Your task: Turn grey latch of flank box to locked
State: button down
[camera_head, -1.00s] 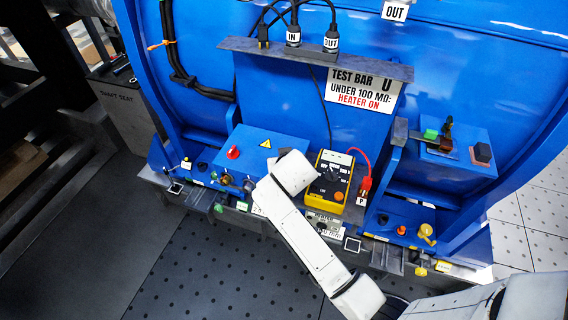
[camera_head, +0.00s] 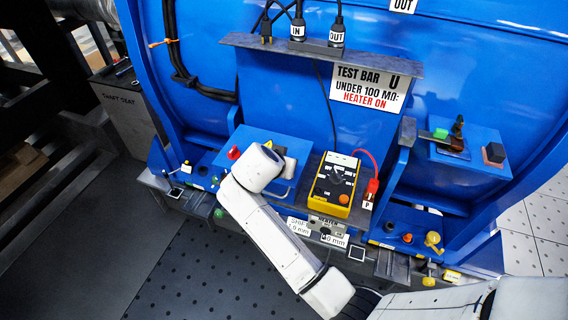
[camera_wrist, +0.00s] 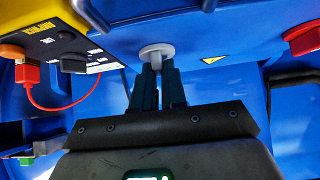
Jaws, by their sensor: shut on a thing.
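The flank box is a blue box (camera_head: 300,146) with a yellow warning triangle, left of the yellow meter in the head view. Its top fills the upper part of the wrist view (camera_wrist: 205,25). The grey latch (camera_wrist: 157,50) is a rounded grey knob on the box face, near its edge. My gripper (camera_wrist: 157,70) is shut on this latch, one dark finger on each side. In the head view my white arm covers the latch and the fingertips. A red latch (camera_head: 233,153) sits at the box's left end, and at right in the wrist view (camera_wrist: 303,39).
A yellow meter (camera_head: 334,188) with a red lead stands right of the box. A metal shelf (camera_head: 318,45) with plugs and a test sign (camera_head: 369,89) is above. Black cables (camera_head: 172,60) run down the blue housing at left. Small coloured knobs and labels line the front ledge.

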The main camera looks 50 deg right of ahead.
jog(key=shift+s+a+f, duration=0.1)
jog(key=shift+f, duration=0.25)
jog(key=c, duration=1.3)
grip_release()
jog(key=shift+o, duration=0.6)
jog(key=shift+r, duration=0.2)
jog(key=b+v, duration=0.1)
jog(key=v, duration=0.9)
jog(key=shift+a+r, duration=0.25)
